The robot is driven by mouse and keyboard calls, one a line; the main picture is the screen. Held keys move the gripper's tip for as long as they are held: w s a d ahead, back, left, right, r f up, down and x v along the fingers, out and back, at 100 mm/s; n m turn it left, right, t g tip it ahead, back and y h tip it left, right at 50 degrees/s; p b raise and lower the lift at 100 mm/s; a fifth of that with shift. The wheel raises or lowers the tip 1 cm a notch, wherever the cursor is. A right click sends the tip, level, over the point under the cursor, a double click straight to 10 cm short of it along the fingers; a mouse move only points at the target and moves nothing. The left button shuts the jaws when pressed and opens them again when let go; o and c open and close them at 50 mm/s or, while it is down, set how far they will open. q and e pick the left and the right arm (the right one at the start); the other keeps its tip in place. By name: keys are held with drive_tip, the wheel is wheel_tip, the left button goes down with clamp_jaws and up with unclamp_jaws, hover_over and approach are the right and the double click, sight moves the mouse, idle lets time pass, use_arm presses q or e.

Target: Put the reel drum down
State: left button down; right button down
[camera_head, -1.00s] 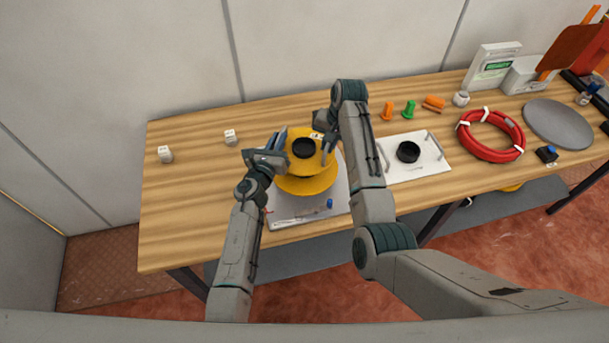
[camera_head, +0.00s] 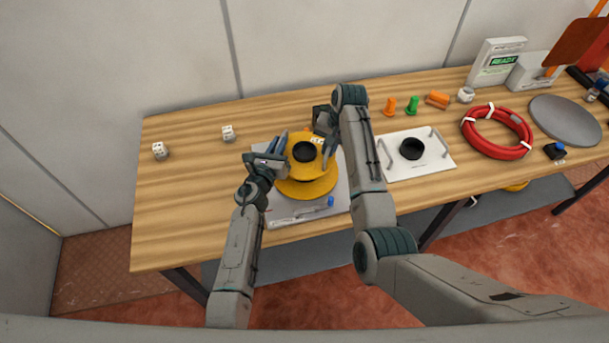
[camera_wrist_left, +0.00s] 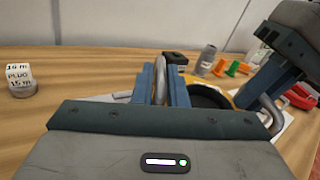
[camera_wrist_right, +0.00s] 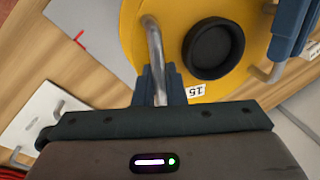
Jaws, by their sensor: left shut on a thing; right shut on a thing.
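The yellow reel drum (camera_head: 308,188), with a black hub (camera_head: 304,152) on top, is upright over the grey tray (camera_head: 275,212) near the table's front. I cannot tell whether its underside touches the tray. My left gripper (camera_head: 281,143) is shut on a metal handle at the drum's left side; the handle (camera_wrist_left: 160,72) shows between the fingers in the left wrist view. My right gripper (camera_head: 326,150) is shut on the opposite handle (camera_wrist_right: 154,50). The right wrist view shows the drum's yellow top (camera_wrist_right: 150,15) and a "15" label. My arms hide parts of the drum.
A white plate (camera_head: 440,165) with handles and a black ring is right of the drum. Further right are a red hose coil (camera_head: 468,130) and a grey disc (camera_head: 565,120).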

use_arm(q)
drive_tip(key=shift+f, duration=0.15)
use_arm(e)
drive_tip(key=shift+f, duration=0.4)
use_arm(q)
drive_tip(key=c, duration=1.9)
unclamp_jaws()
drive_tip(key=shift+a+f+b, duration=0.1)
drive_tip(key=shift+f+b, duration=0.05)
drive_tip(key=shift+b, duration=0.15)
use_arm(e)
drive_tip(key=c, duration=1.9)
unclamp_jaws()
drive_tip(key=shift+s+f, duration=0.1)
drive_tip(key=shift+c, duration=0.2)
use_arm(q)
drive_tip(key=o, duration=0.4)
use_arm(e)
drive_tip(key=o, duration=0.4)
use_arm(q)
drive_tip(key=shift+o, duration=0.2)
use_arm(e)
drive_tip(key=shift+o, duration=0.2)
use_arm(q)
drive_tip(key=shift+s, duration=0.15)
